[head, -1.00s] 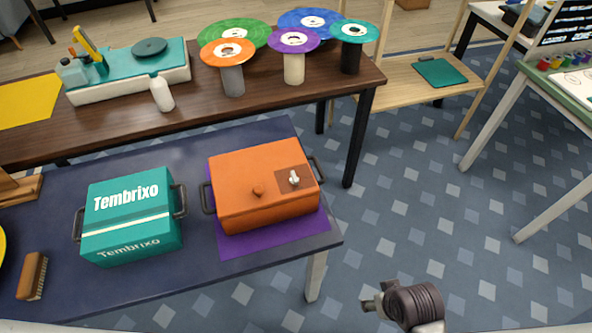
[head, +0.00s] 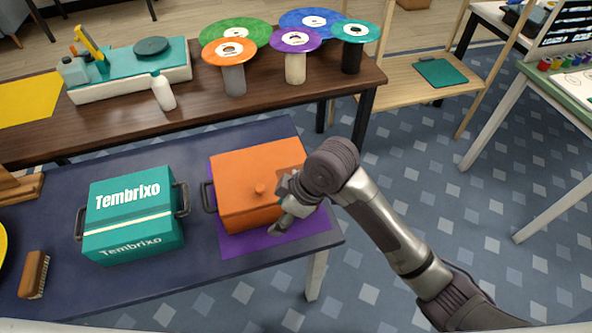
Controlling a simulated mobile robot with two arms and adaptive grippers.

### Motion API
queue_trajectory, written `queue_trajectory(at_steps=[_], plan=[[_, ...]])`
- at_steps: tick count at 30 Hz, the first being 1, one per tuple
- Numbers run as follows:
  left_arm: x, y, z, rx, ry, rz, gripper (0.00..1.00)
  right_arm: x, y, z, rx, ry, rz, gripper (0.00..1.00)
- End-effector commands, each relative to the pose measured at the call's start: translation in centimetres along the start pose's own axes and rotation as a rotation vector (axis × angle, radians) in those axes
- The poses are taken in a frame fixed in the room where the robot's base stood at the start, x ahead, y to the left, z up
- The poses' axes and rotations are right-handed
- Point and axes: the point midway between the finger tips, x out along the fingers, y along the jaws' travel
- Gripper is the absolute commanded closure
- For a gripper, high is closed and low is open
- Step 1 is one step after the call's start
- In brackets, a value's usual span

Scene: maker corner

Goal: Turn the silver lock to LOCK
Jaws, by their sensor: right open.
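My left gripper is not in view.
A teal Tembrixo box (head: 132,215) with dark handles stands left of the orange box. A brush (head: 33,275) lies at the table's (head: 170,283) front left. Behind, a brown table (head: 125,122) holds several disc-topped stands and a white bottle (head: 163,92).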

Motion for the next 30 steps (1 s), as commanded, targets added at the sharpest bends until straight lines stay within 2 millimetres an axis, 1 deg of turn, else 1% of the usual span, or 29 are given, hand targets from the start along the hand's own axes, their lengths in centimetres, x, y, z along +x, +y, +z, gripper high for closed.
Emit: queue_trajectory(at_steps=[1, 3, 5, 6, 9, 12, 15, 17, 20, 22, 26, 30], plan=[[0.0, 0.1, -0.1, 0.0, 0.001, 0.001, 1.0, -0.9, 1.6, -1.6, -0.109, -0.044, -0.007, 0.35], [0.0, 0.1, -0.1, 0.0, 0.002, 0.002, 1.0, -2.0, 3.1, -3.0, -0.237, -0.112, -0.033, 0.35], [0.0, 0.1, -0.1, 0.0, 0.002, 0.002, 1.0, -3.2, 4.5, -3.7, -0.326, -0.175, -0.051, 0.35], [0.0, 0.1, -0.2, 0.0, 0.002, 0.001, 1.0, -4.2, 5.6, -4.1, -0.375, -0.216, -0.059, 0.35], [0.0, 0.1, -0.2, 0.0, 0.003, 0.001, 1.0, -6.8, 8.1, -4.7, -0.46, -0.311, -0.075, 0.35], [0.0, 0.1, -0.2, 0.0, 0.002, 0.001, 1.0, -9.3, 10.1, -5.0, -0.503, -0.38, -0.083, 0.35], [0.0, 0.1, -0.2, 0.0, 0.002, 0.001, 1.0, -11.1, 11.3, -5.1, -0.524, -0.42, -0.088, 0.35], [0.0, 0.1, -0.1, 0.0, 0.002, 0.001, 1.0, -11.6, 11.7, -5.2, -0.528, -0.432, -0.09, 0.35], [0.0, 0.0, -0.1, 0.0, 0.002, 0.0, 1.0, -11.6, 11.9, -5.0, -0.532, -0.442, -0.093, 0.35], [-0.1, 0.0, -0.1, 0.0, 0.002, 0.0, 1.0, -10.9, 11.9, -4.7, -0.532, -0.442, -0.095, 0.35], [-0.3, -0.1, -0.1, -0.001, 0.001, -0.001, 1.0, -8.9, 12.0, -3.7, -0.532, -0.441, -0.095, 0.35], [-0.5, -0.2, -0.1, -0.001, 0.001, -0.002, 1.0, -6.1, 12.0, -2.4, -0.531, -0.441, -0.095, 0.35]])
